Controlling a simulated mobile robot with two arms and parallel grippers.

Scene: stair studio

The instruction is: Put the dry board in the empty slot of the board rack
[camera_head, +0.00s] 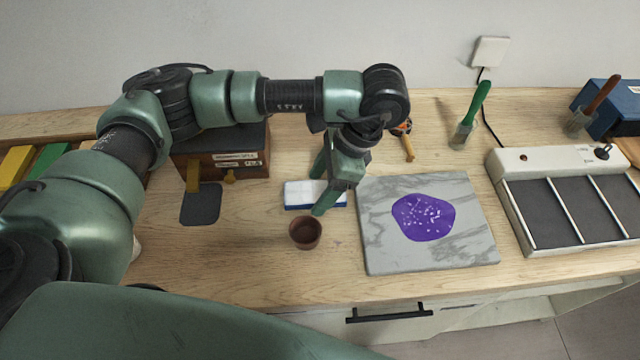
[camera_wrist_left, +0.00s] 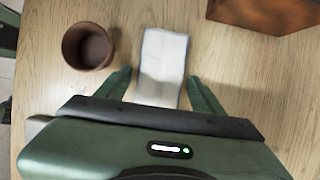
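I cannot tell for sure which thing is the dry board. A grey marbled slab (camera_head: 375,235) lies flat right of centre with a speckled purple patch (camera_head: 424,217) on it. Yellow (camera_head: 14,166) and green (camera_head: 49,158) slats lie at the far left, partly behind my arm; they may belong to the board rack, whose empty slot I cannot make out. My left gripper (camera_head: 319,188) is open, pointing down over a white block with a blue base (camera_head: 298,190). In the left wrist view this block (camera_wrist_left: 163,62) lies between and beyond the open fingers (camera_wrist_left: 158,82). My right gripper is out of view.
A brown cup (camera_head: 305,232) stands close in front of the gripper. A wooden box (camera_head: 225,160) is behind left. A green-handled brush (camera_head: 470,115) stands at the back. A white unit with dark panels (camera_head: 515,160) fills the right side. Bare wood lies front left.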

